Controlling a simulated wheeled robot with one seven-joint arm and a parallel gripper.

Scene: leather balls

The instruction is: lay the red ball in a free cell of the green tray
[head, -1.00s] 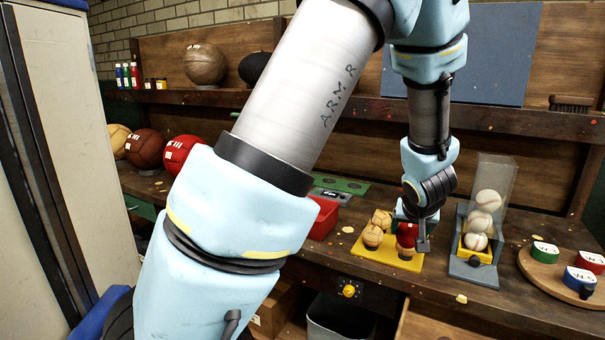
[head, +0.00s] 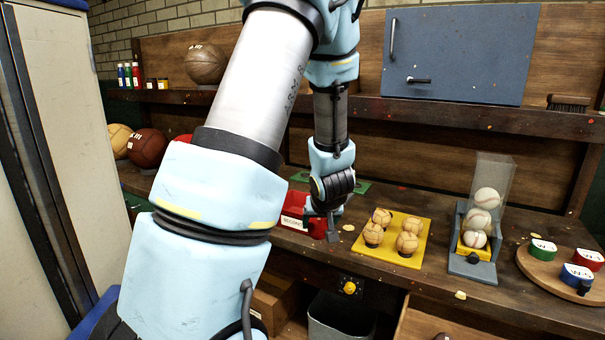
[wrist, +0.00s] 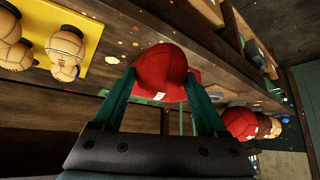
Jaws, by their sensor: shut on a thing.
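My gripper (head: 328,232) hangs over the workbench near the red bin, left of the yellow tray. In the wrist view, my gripper (wrist: 158,76) is shut on the red ball (wrist: 158,66), which sits between the two green fingers. In the head view the ball cannot be made out behind my gripper. The green tray (head: 361,187) lies flat on the bench behind my wrist. Only its ends show, so its cells are mostly hidden. I cannot pick it out clearly in the wrist view.
The red bin (head: 293,221) with a white label stands just left of my gripper. The yellow tray (head: 385,256) holds several tan balls. A baseball dispenser (head: 479,230) and a round wooden board (head: 540,264) stand to the right. Large balls (head: 147,147) line the left.

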